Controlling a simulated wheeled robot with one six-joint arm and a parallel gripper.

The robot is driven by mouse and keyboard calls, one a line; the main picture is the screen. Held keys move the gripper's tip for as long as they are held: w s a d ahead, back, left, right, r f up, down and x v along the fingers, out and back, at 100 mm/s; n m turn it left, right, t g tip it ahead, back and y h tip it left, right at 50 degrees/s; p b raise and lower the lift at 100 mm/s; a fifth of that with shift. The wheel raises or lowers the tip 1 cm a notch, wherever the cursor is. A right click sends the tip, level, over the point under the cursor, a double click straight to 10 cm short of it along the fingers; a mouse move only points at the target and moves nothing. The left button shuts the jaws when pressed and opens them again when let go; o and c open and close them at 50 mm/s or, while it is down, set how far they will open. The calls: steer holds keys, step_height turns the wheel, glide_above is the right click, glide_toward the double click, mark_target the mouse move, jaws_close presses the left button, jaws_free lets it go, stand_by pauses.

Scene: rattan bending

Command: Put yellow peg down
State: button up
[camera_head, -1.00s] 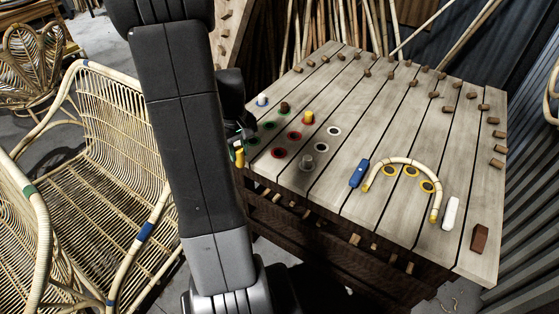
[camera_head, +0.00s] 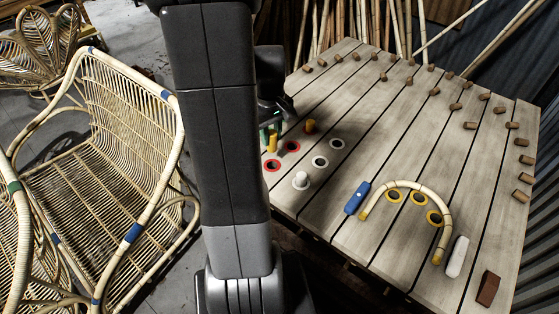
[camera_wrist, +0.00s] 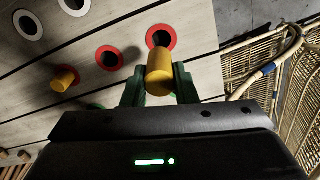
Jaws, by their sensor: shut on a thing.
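My gripper (camera_wrist: 158,92) is shut on a yellow peg (camera_wrist: 160,72), with green fingers on both sides of it. In the head view the held peg (camera_head: 272,143) shows beside the green fingertips, near the table's left edge. In the wrist view its end overlaps the lower rim of a red-ringed hole (camera_wrist: 161,37); I cannot tell its height above the board. A second yellow peg (camera_head: 310,126) stands in the board and also shows in the wrist view (camera_wrist: 65,78). My arm hides part of the board's left side.
Another red-ringed hole (camera_wrist: 109,58) and white-ringed holes (camera_head: 336,144) are empty. A white peg (camera_head: 301,180) stands near them. A rattan seat (camera_head: 75,170) stands left.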

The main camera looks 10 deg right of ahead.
mark_target(271, 150)
step_height(271, 150, down, 9)
steer(key=shift+s+a+f, duration=0.1)
stand_by(0.3)
steer(key=shift+b, duration=0.35)
steer(key=o, duration=1)
steer(key=shift+f, duration=0.1)
steer(key=shift+c, duration=0.2)
step_height(271, 150, up, 12)
steer(key=shift+r+p, duration=0.2)
steer(key=shift+p, duration=0.35)
steer(key=shift+f+b, duration=0.35)
steer(key=shift+f, duration=3.95)
steer(key=shift+f, duration=0.1)
